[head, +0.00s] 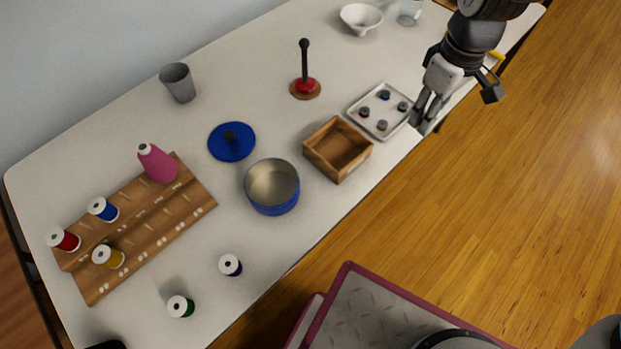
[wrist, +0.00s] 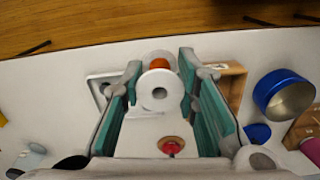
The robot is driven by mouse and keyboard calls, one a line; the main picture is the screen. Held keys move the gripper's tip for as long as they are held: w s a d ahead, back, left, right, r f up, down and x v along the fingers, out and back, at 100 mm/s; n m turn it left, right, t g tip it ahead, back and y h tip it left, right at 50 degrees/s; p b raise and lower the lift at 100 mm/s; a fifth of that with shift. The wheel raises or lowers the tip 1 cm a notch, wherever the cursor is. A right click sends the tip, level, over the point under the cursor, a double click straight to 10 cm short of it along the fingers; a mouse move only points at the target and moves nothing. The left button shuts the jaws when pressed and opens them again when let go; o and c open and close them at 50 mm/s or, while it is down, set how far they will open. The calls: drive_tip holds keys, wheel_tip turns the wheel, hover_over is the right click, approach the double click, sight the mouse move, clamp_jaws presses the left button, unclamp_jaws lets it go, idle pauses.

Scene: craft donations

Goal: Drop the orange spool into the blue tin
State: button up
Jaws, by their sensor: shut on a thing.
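My gripper (head: 425,118) is over the right part of the table, at the edge of a white tray. In the wrist view, its teal-lined fingers (wrist: 160,72) are shut on the orange spool (wrist: 159,63), whose white round end faces the camera. I cannot make out the spool in the head view. The blue tin (head: 272,204) stands open and looks empty, left of my gripper near the table's front edge. The tin also shows at the right in the wrist view (wrist: 264,92). Its blue lid (head: 232,147) lies apart, behind it.
A wooden box (head: 311,156) stands between my gripper and the tin. The white tray (head: 361,103) holds several small items. A red-based post (head: 305,80) stands behind. A wooden rack (head: 203,203) with spools is at left; purple (head: 230,265) and green (head: 180,306) spools stand in front.

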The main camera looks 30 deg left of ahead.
drive_tip(key=s+a+n+p, duration=0.6)
drive_tip(key=s+a+n, duration=1.1)
drive_tip(key=s+a, duration=0.4)
drive_tip(key=f+b, duration=0.1)
drive_tip(key=f, duration=0.1)
drive_tip(key=f+b, duration=0.2)
drive_tip(key=f, duration=0.1)
drive_tip(key=shift+w+a+f, duration=0.15)
drive_tip(key=shift+a+f, duration=0.05)
drive_tip(key=o, duration=0.8)
wheel_tip(320, 180, up, 12)
